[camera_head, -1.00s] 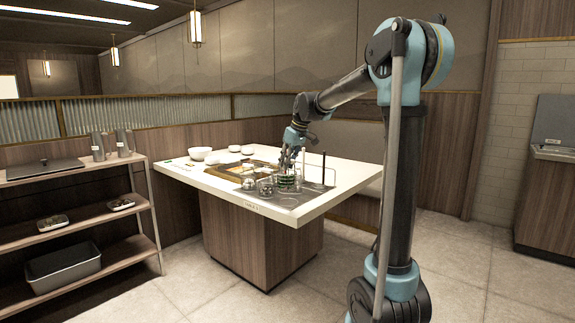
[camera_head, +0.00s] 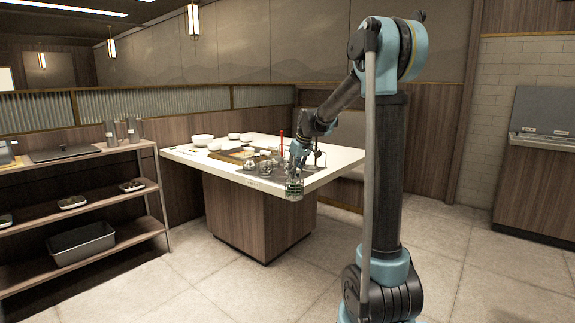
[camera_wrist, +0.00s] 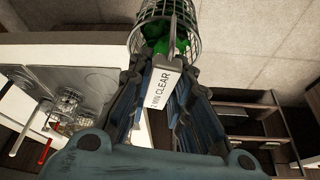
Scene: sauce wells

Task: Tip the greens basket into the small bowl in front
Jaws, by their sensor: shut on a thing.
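My gripper (camera_wrist: 160,95) is shut on the greens basket (camera_wrist: 143,28), holding it by the handle with a white label reading "2 MIN CLEAR". The basket is wire mesh with green leaves inside. In the head view the basket (camera_head: 294,190) hangs under my gripper (camera_head: 298,155), at the table's front edge and seemingly clear of the top. White bowls (camera_head: 202,140) stand toward the back left of the table. I cannot tell which one is the small bowl in front.
Other wire baskets (camera_head: 265,166) stand on the table's (camera_head: 336,158) grey tray area, left of my gripper. A red upright stick (camera_head: 281,142) is close by. A shelf rack (camera_head: 95,153) stands at the left. The floor before the table is open.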

